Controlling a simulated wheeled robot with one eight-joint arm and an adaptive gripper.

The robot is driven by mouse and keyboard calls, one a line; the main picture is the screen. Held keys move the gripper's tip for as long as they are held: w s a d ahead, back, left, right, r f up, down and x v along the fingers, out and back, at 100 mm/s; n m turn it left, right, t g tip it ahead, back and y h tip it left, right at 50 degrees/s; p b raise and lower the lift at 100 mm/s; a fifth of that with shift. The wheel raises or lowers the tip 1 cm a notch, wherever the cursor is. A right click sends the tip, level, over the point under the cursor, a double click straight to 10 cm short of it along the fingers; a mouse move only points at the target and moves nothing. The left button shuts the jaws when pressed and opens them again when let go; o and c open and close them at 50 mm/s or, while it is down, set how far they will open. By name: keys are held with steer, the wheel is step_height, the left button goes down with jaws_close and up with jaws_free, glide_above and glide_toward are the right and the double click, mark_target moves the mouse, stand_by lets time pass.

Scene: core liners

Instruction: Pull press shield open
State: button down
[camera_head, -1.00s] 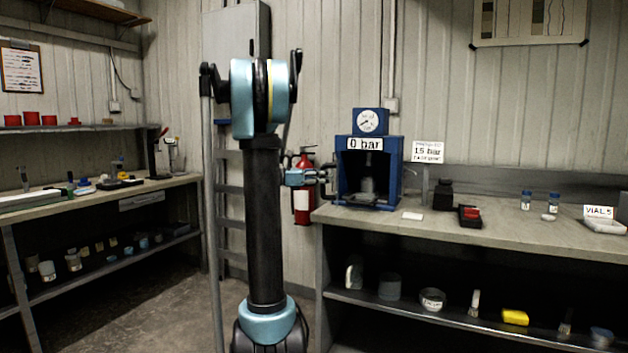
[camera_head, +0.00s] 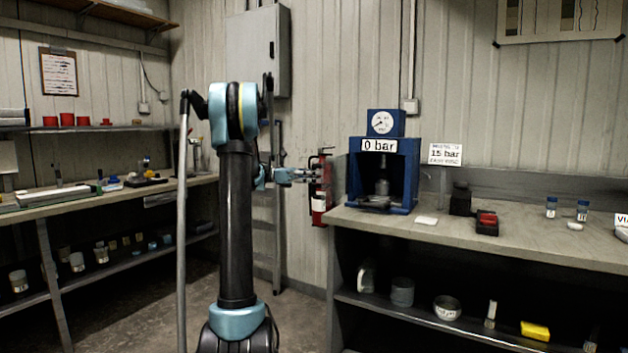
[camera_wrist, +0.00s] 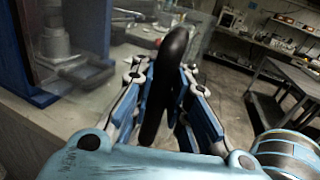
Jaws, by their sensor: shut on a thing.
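The blue press (camera_head: 412,175) stands on the right bench with a gauge on top and a "0 bar" label. Its front opening is visible in the head view, with a metal piston and a dark plate inside. In the wrist view, part of the press (camera_wrist: 95,30) is at the upper left. A see-through shield pane (camera_wrist: 120,72) shows faintly between the press and my gripper. My gripper (camera_wrist: 165,85) is shut on the shield's black upright handle (camera_wrist: 174,48). In the head view, my gripper (camera_head: 308,175) is left of the press, in front of the fire extinguisher; the pane is hard to make out there.
A red fire extinguisher (camera_head: 320,198) hangs on the wall behind my gripper. Open floor lies left of the bench.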

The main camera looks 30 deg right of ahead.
steer(key=shift+a+f, duration=0.1)
steer(key=shift+a, duration=0.1)
steer(key=c, duration=1.5)
jaws_free()
steer(key=shift+a, duration=0.1)
steer(key=shift+c, duration=0.2)
steer(key=shift+r, duration=0.2)
steer(key=shift+r, duration=0.3)
step_height(320, 180, up, 9)
steer(key=shift+r, duration=0.1)
steer(key=shift+s, duration=0.1)
